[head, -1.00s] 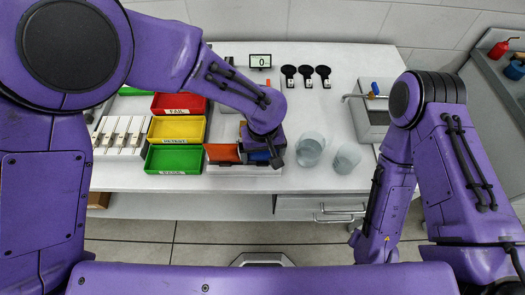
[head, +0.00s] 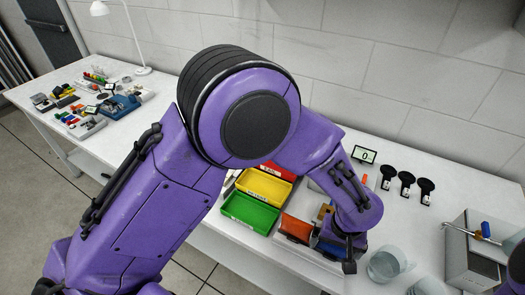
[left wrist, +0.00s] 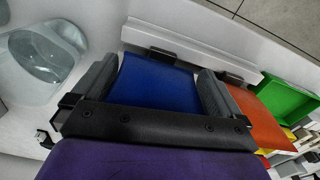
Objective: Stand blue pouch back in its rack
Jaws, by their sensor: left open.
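The blue pouch (left wrist: 155,84) shows between the two grey fingers of my left gripper (left wrist: 157,92) in the left wrist view. The fingers are spread on either side of it; the picture does not show clearly whether they touch it. In the head view the blue pouch (head: 331,247) is mostly hidden under my left gripper (head: 349,252). An orange pouch (left wrist: 262,115) stands beside it; it also shows in the head view (head: 296,228). The pale rack (left wrist: 168,44) runs along the pouches' edge. My right gripper is out of view.
Green (head: 249,213) and yellow (head: 263,187) trays lie left of the pouches. Clear beakers (head: 388,264) stand close on the right. A small display (head: 364,155) and black round-topped items (head: 407,181) are behind. A grey box (head: 472,255) stands farther right.

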